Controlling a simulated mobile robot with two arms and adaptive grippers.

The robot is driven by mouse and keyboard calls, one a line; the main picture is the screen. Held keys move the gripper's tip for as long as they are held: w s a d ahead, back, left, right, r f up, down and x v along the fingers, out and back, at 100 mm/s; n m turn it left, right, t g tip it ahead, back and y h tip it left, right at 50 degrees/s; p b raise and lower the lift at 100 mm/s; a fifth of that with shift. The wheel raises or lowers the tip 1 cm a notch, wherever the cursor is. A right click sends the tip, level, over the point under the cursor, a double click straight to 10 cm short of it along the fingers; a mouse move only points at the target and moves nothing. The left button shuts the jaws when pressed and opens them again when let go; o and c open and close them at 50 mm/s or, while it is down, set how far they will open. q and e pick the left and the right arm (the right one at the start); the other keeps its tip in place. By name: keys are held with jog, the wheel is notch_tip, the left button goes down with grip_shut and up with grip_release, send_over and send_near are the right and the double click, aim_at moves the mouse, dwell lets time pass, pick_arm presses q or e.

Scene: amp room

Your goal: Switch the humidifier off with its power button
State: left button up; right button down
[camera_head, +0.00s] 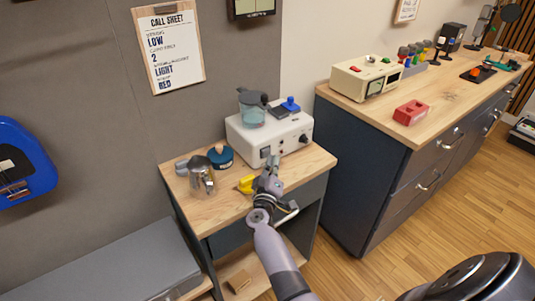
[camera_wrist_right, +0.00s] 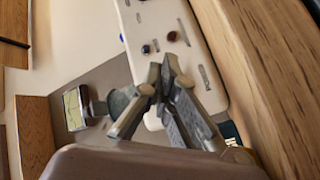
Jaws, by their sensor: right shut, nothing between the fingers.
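The humidifier (camera_head: 298,132) is a white box on the small wooden-topped table, with a bluish see-through tank (camera_head: 252,112) and a blue part (camera_head: 290,104) on top. Its front has dark controls. In the right wrist view its white front panel (camera_wrist_right: 185,60) shows a reddish-brown round button (camera_wrist_right: 172,36) and small dark knobs (camera_wrist_right: 146,49). My right gripper (camera_head: 272,163) is shut and empty, close in front of the panel; it also shows in the wrist view (camera_wrist_right: 172,75). The fingertips appear off the round button; contact with the panel is unclear. My left gripper is out of view.
A metal pot (camera_head: 202,178), a blue round container (camera_head: 220,156) and a yellow item (camera_head: 246,184) stand on the same table (camera_head: 226,207), left of my right gripper. A long cabinet (camera_head: 385,165) stands to the right, with a red block (camera_head: 411,112) on top.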

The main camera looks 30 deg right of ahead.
jog(key=s, duration=0.1)
jog(key=s+p, duration=0.2)
jog(key=shift+s+d+r, duration=0.15)
jog(key=shift+s+r, duration=0.1)
jog(key=shift+s, duration=0.1)
jog(key=shift+s+f+p, duration=0.15)
jog(key=shift+s+p, duration=0.7)
jog(key=shift+s, duration=0.15)
